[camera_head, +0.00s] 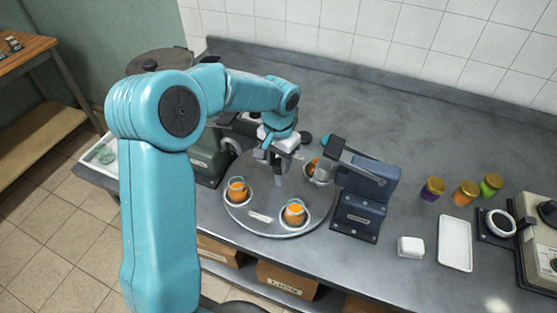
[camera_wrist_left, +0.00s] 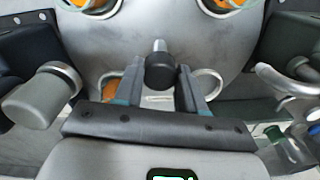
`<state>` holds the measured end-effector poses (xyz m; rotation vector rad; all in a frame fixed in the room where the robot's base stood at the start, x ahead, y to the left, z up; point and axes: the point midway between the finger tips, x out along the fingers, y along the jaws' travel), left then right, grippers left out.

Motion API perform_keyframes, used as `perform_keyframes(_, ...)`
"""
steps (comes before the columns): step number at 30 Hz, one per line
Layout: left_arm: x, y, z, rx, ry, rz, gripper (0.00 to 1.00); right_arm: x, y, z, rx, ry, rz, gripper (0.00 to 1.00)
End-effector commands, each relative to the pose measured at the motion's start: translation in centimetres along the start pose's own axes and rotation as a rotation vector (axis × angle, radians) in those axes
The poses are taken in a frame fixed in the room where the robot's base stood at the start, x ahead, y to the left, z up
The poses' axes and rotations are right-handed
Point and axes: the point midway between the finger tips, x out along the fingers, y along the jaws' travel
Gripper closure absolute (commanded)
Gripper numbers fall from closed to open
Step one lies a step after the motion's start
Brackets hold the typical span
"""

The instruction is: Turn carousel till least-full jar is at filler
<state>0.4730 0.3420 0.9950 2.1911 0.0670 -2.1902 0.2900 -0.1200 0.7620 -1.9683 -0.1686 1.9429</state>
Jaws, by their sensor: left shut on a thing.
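The round grey carousel (camera_head: 265,222) stands on the counter. Glass jars with orange contents sit in its ring seats: a left jar (camera_head: 237,190), a front jar (camera_head: 294,214) and a right jar (camera_head: 313,168), partly hidden under the blue machine's arm. I cannot rank their fill levels. My left gripper (camera_head: 276,160) is over the carousel's middle. In the left wrist view its fingers (camera_wrist_left: 160,85) are shut on the dark-tipped central knob (camera_wrist_left: 160,70). A dark blue machine (camera_head: 363,200) is at right and a grey-green one (camera_head: 208,158) at left; their labels are unreadable. My right gripper is out of view.
Lidded jars (camera_head: 465,192), a white tray (camera_head: 455,243), a white block (camera_head: 411,247) and a scale-like device (camera_head: 540,235) stand at right. Wooden boxes (camera_head: 287,280) sit below the counter.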

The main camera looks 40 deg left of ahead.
Motion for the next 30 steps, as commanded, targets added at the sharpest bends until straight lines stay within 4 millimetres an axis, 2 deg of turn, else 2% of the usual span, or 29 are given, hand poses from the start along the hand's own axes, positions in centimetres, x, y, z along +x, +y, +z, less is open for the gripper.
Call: perform_keyframes(30,-0.04,0.03,-0.12,0.506,0.005,-0.001,1.0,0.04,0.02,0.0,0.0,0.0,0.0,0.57)
